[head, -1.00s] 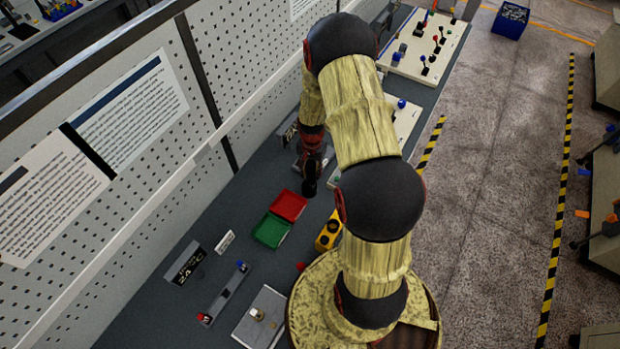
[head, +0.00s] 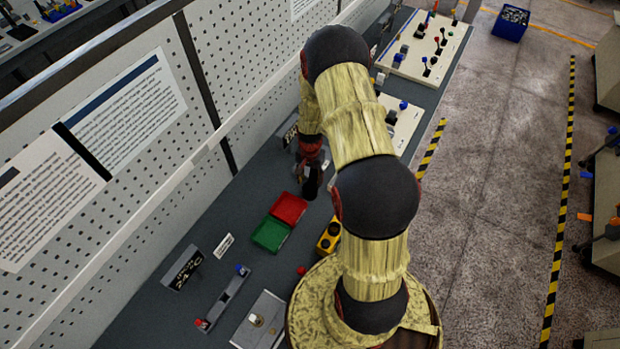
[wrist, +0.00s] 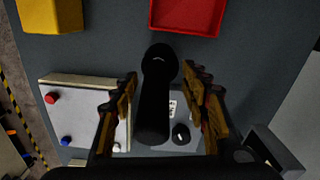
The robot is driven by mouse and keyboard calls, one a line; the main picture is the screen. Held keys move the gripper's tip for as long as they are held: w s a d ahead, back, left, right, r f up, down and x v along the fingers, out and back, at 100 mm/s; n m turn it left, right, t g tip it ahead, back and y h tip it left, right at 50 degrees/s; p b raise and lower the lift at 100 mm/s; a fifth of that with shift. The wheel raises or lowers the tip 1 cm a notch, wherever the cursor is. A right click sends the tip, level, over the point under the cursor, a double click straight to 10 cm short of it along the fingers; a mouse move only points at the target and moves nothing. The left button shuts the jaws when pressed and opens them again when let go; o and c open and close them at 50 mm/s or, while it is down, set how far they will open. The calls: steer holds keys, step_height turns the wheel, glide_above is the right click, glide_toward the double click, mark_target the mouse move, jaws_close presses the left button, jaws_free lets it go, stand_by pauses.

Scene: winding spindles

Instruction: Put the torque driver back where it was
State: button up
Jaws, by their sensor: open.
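The torque driver, a black round-ended cylinder (wrist: 153,110), lies between the two fingers of my gripper (wrist: 161,78) in the wrist view. Dark gaps show on both sides, so the fingers are open and not closed on it. In the head view my gripper (head: 311,168) is low over the bench, beyond the red bin, with a dark upright shape (head: 312,184) at it that looks like the driver. The driver's lower end and what it stands on are hidden. A grey plate (wrist: 205,103) with a black knob (wrist: 181,134) lies behind it.
A red bin (head: 289,208) and a green bin (head: 270,235) sit close by on the bench. A yellow block (head: 328,238) is beside them. A pale panel (wrist: 85,92) with coloured knobs lies left in the wrist view. A pegboard wall (head: 130,215) borders the bench.

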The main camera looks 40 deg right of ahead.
steer(key=shift+w+r, duration=0.1)
steer(key=shift+r, duration=0.4)
step_height(320, 180, up, 11)
steer(key=b, duration=0.2)
step_height(320, 180, up, 9)
steer(key=n+t, duration=0.1)
steer(key=n, duration=0.1)
glide_above(310, 180)
steer(key=a, duration=0.4)
steer(key=s+a+r+n+t, duration=0.25)
steer(key=a+r, duration=0.55)
steer(key=r, duration=0.4)
steer(key=s+a+r+n+t, duration=0.1)
steer(key=s+a+r+n, duration=0.3)
steer(key=s, duration=0.4)
steer(key=s+a+r+n+t, duration=0.1)
steer(key=s+a+r+n, duration=0.3)
steer(key=s+a+r, duration=0.3)
steer(key=shift+s+r, duration=0.35)
steer(key=shift+r, duration=0.25)
